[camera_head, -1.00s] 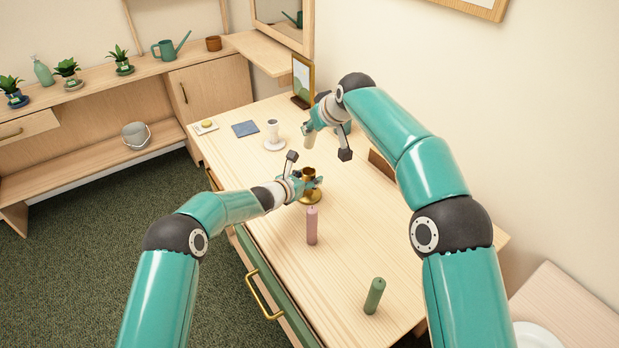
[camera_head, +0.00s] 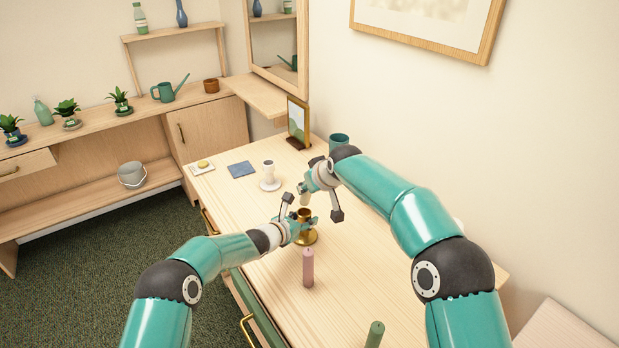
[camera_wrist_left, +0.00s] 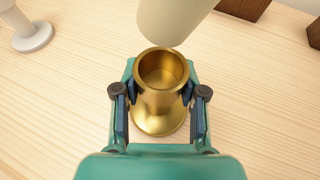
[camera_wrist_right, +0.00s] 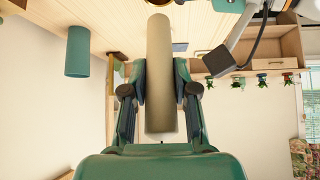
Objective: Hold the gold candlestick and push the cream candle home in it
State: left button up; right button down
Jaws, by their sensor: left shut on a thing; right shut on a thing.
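The gold candlestick (camera_head: 306,238) stands upright on the wooden table, its round base on or very near the top. My left gripper (camera_head: 304,223) is shut around its upper part; the left wrist view shows both fingers on the candlestick (camera_wrist_left: 160,103), its socket open and empty. The cream candle (camera_wrist_right: 160,75) is shut between the fingers of my right gripper (camera_wrist_right: 160,88). In the left wrist view the candle (camera_wrist_left: 172,20) hangs above the far side of the socket, its lower end apart from or just over the rim; the exact gap cannot be told.
A pink candle (camera_head: 308,268) stands in front of the candlestick, and a green candle (camera_head: 374,335) nearer me. A teal cup (camera_head: 339,142) stands behind my right gripper.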

aim_at(308, 199)
jog(key=shift+f, duration=1.95)
jog(key=c, duration=0.8)
grip_release()
jog(key=shift+a, duration=0.1)
jog(key=shift+s, duration=0.1)
jog(key=shift+s+d, duration=0.5)
jog(key=shift+s, duration=0.5)
jog(key=shift+s+d, duration=0.45)
jog(key=shift+s, duration=0.55)
jog(key=shift+s+d, duration=0.5)
jog(key=shift+s, duration=0.5)
